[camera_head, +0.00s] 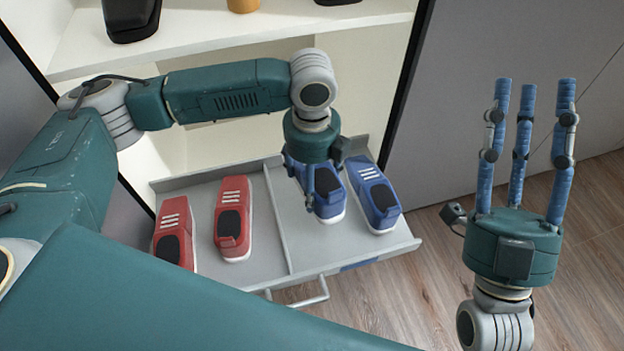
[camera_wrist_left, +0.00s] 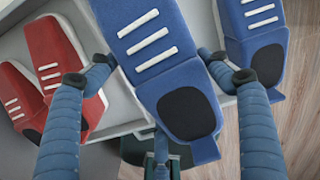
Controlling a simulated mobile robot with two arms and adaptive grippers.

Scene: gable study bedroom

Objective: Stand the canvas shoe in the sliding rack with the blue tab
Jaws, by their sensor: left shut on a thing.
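A blue canvas shoe (camera_head: 328,196) with white stripes and a black patch is held by my left gripper (camera_head: 312,180). In the left wrist view the shoe (camera_wrist_left: 172,75) fills the space between the fingers of the left gripper (camera_wrist_left: 158,66). The shoe is over the right compartment of the pulled-out grey sliding rack (camera_head: 283,222); I cannot tell whether it touches the floor of the rack. A blue tab (camera_head: 358,265) is on the rack's front edge, at the right. My right gripper (camera_head: 533,88) is open and empty, fingers pointing up, right of the rack.
A second blue shoe (camera_head: 376,196) stands in the right compartment, close beside the held one. Two red shoes, one here (camera_head: 232,218) and one here (camera_head: 174,235), stand left of the divider. A handle (camera_head: 306,294) sticks out in front. Shelves (camera_head: 190,40) rise behind; wooden floor (camera_head: 440,280) lies right.

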